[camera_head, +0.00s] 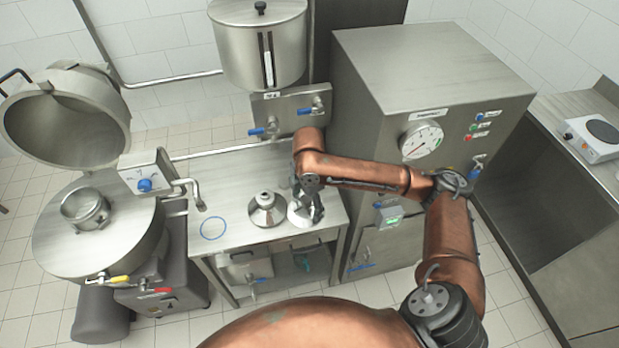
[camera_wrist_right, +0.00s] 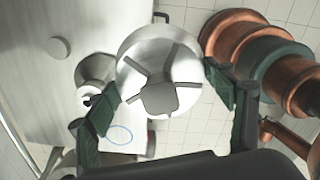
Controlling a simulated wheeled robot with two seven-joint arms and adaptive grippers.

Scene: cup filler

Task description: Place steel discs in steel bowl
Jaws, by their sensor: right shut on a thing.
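A conical steel disc (camera_head: 267,210) with a knob on top stands on the steel table, and it also shows in the right wrist view (camera_wrist_right: 97,70). My right gripper (camera_head: 308,207) is just right of it, low over the table, shut on a second round steel disc (camera_wrist_right: 185,62). That disc has dark arms across its face, and the gripper and arm partly hide it in the head view. A small open round steel vessel (camera_head: 84,207), which may be the steel bowl, sits on the large round machine at the left. My left gripper is not in view.
A blue circle (camera_head: 213,228) marks a bare part of the table (camera_head: 228,190). A tap (camera_head: 190,187) hangs over its left edge. A steel tank (camera_head: 260,50) and blue-handled valves are at the back. A tall steel cabinet (camera_head: 430,65) with a gauge stands right.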

